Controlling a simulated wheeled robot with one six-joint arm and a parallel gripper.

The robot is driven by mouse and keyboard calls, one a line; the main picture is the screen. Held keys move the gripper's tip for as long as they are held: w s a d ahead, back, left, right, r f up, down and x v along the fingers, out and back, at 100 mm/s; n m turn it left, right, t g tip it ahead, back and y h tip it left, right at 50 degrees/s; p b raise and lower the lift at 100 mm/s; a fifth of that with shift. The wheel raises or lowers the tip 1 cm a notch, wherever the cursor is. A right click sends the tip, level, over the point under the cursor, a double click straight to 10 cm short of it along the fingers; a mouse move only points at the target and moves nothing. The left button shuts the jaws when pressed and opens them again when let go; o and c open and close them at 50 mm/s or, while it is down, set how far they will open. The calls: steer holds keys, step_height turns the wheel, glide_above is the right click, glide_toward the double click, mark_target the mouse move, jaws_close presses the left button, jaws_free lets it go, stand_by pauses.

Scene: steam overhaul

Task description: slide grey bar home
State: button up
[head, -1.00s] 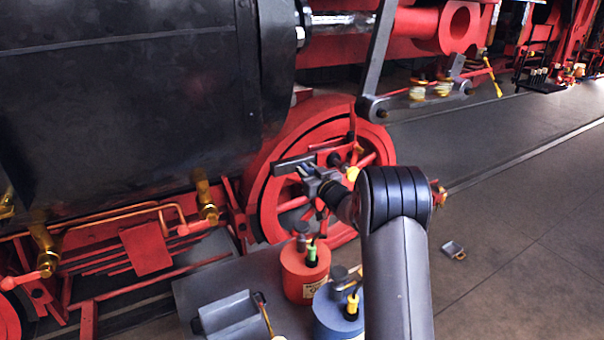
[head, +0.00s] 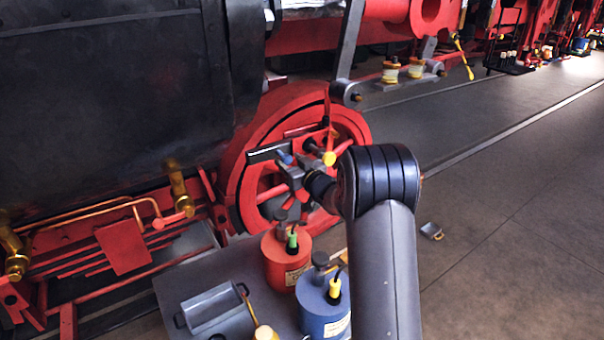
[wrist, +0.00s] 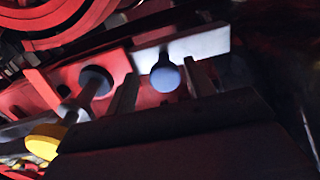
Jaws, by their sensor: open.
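A grey bar (head: 266,152) sticks out to the left in front of the red wheel in the head view. In the wrist view the bar (wrist: 205,45) runs pale along a red plate (wrist: 60,85), with a blue knob (wrist: 166,76) on it. The blue knob also shows in the head view (head: 285,157). My gripper (wrist: 163,88) is open, with one finger on each side of the blue knob. I cannot tell whether either finger touches it. In the head view my gripper (head: 297,170) partly hides the mechanism.
A yellow knob (head: 329,158) sits close to the right of my gripper. A red can (head: 284,262), a blue can (head: 323,308) and a grey tray (head: 218,312) stand on a low surface in front. The floor on the right is mostly clear.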

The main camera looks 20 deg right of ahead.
steer(key=b+v, duration=0.1)
steer(key=v, duration=0.6)
steer(key=shift+s+b, duration=0.3)
steer(key=shift+b, duration=0.1)
steer(key=shift+d+r, duration=0.1)
steer(key=p+x, duration=0.3)
steer(key=x, duration=0.8)
steer(key=shift+s+a, duration=0.3)
steer(key=shift+a, duration=0.45)
steer(key=shift+s, duration=0.1)
